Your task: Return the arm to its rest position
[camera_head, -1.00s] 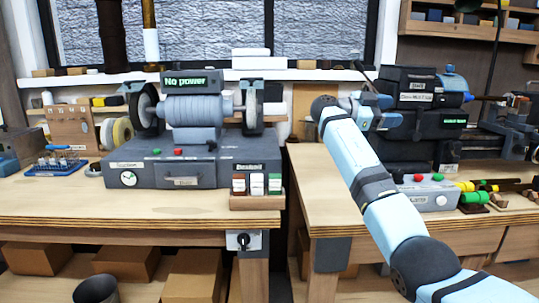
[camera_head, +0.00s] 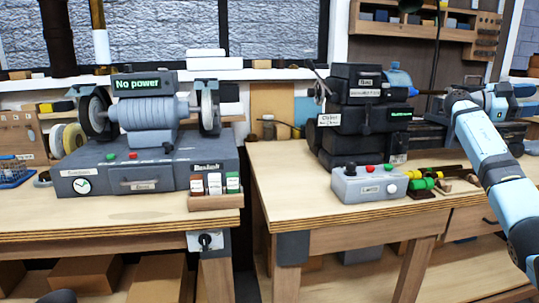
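My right arm comes in from the lower right edge, light blue with dark joints. Its gripper (camera_head: 514,97) is at the far right, raised in front of the back of the right bench (camera_head: 300,190). The fingers are small and seen from behind, so whether they are open or shut is unclear. I see nothing held in it.
A bench grinder (camera_head: 147,113) showing "No power" stands on the left bench (camera_head: 120,215). A dark machine (camera_head: 362,115) and a grey control box (camera_head: 368,184) with buttons stand on the right bench. A gap separates the benches. Shelves (camera_head: 425,30) hang behind.

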